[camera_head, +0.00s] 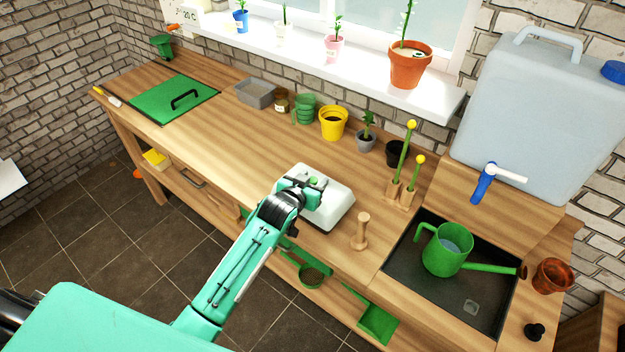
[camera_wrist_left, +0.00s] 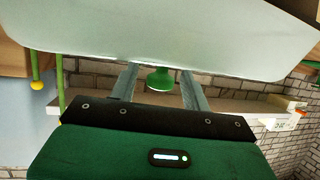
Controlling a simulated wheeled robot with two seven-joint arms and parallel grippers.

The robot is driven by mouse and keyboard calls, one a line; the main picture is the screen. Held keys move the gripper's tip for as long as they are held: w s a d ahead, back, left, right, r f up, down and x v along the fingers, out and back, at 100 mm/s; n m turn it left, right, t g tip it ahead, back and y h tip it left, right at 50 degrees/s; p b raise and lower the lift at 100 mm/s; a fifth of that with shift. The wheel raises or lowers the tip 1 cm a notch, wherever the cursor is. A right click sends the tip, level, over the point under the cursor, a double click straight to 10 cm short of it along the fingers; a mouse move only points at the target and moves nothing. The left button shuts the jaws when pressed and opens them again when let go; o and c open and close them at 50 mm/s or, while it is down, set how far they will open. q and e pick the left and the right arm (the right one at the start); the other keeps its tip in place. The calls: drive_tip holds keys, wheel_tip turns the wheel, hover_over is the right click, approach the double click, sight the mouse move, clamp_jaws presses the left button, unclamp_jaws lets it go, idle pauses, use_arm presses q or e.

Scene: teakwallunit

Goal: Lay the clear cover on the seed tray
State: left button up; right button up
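The cover (camera_head: 335,207) is a pale, whitish rounded box shape with a green knob (camera_head: 313,182) on top. It rests on the bench near the front middle and fills the top of the left wrist view (camera_wrist_left: 170,35). My left gripper (camera_head: 302,188) is over the cover at the knob. In the left wrist view its two fingers stand on either side of the knob (camera_wrist_left: 160,79), with gaps visible, so it is open. I cannot tell which thing is the seed tray; a grey rectangular tray (camera_head: 256,92) stands at the back. My right gripper is out of view.
Pots, including a yellow one (camera_head: 333,122), line the back. A wooden dibber (camera_head: 360,232) and a stand with yellow-tipped sticks (camera_head: 402,192) are right of the cover. A watering can (camera_head: 446,252) stands in the dark sink. The bench left of the cover is clear up to a green panel (camera_head: 172,100).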

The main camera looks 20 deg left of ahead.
use_arm(q)
drive_tip(key=shift+s+r, duration=0.1)
drive_tip(key=shift+r, duration=0.05)
drive_tip(key=b+v, duration=0.2)
drive_tip(key=v, duration=0.9)
drive_tip(key=shift+s+r, duration=0.2)
drive_tip(key=shift+s, duration=0.15)
drive_tip(key=shift+a, duration=0.1)
